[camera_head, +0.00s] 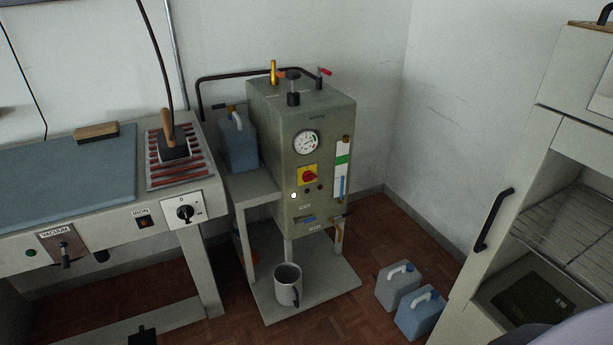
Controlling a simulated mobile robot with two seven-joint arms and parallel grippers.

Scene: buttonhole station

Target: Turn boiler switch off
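The boiler (272,140) is a grey-green metal box on a low stand in the middle of the head view. Its front has a red rotary switch (308,176) on a yellow plate, below a round pressure gauge (306,143). The switch's exact setting is too small to read. A small white lamp-like spot (293,195) shows to the lower left of the switch. Neither of my grippers is in view, and nothing covers the switch.
An ironing table (60,190) with an iron (172,148) on a striped rest stands left. A mug (288,286) is on the stand's base. Two jugs (398,284) (420,314) sit on the floor at right. A cabinet with a rack (575,225) stands at far right. Floor before the boiler is partly clear.

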